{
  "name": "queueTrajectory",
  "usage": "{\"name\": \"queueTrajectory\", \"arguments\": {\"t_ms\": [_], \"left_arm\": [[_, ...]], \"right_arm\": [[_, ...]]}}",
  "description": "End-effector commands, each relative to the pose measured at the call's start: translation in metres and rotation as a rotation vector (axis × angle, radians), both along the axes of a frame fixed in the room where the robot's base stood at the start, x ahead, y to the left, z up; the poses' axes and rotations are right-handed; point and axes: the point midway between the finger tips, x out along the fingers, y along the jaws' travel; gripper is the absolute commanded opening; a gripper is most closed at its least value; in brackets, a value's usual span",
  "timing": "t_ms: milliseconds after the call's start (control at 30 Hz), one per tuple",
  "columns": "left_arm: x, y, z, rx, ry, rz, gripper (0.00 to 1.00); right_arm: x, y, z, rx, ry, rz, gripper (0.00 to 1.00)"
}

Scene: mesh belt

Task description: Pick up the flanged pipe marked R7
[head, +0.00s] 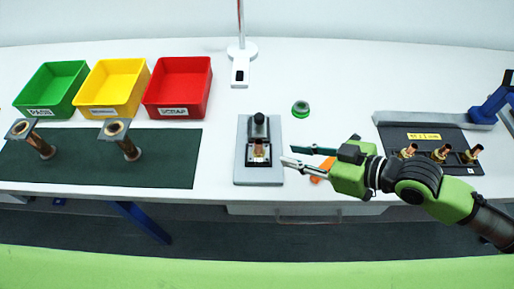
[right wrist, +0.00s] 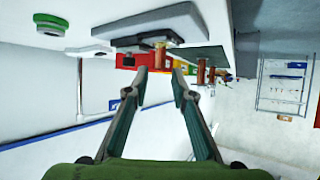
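Two flanged pipes stand on the dark green mat (head: 75,172) at the left in the head view. The left one (head: 42,147) and the right one (head: 130,150) each have a square flange on top and a copper-brown body, and both lean. No R7 mark is legible on either. Copper-coloured pipes also show small in the right wrist view (right wrist: 201,70). My right gripper (head: 287,154) is open and empty, just right of the central fixture (head: 243,175); its spread fingers also show in the right wrist view (right wrist: 160,84). My left gripper is out of view.
The fixture holds a small copper piece (head: 258,151). Green (head: 40,113), yellow (head: 103,112) and red (head: 182,111) bins stand behind the mat. A black tray (head: 425,155) with three brass fittings lies right. A green ring (head: 300,109) and a stand (head: 241,50) are behind.

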Motion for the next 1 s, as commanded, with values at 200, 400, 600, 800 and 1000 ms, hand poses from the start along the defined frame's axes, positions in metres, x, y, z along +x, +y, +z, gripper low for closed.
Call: {"name": "queueTrajectory", "arguments": {"t_ms": [200, 400, 600, 800, 1000], "left_arm": [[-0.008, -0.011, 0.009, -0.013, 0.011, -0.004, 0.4], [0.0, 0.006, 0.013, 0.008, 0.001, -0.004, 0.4], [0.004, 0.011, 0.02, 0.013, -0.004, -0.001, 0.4], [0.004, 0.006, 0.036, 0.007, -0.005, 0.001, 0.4], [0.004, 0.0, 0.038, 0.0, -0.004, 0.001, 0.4]], "right_arm": [[0.018, 0.026, -0.013, 0.004, -0.001, 0.0, 0.23], [0.027, 0.04, -0.024, 0.001, -0.002, 0.0, 0.23], [0.033, 0.05, -0.025, 0.002, -0.001, 0.0, 0.23], [0.046, 0.073, -0.028, 0.002, 0.0, 0.0, 0.23], [0.055, 0.085, -0.041, 0.0, -0.002, 0.0, 0.23]]}}
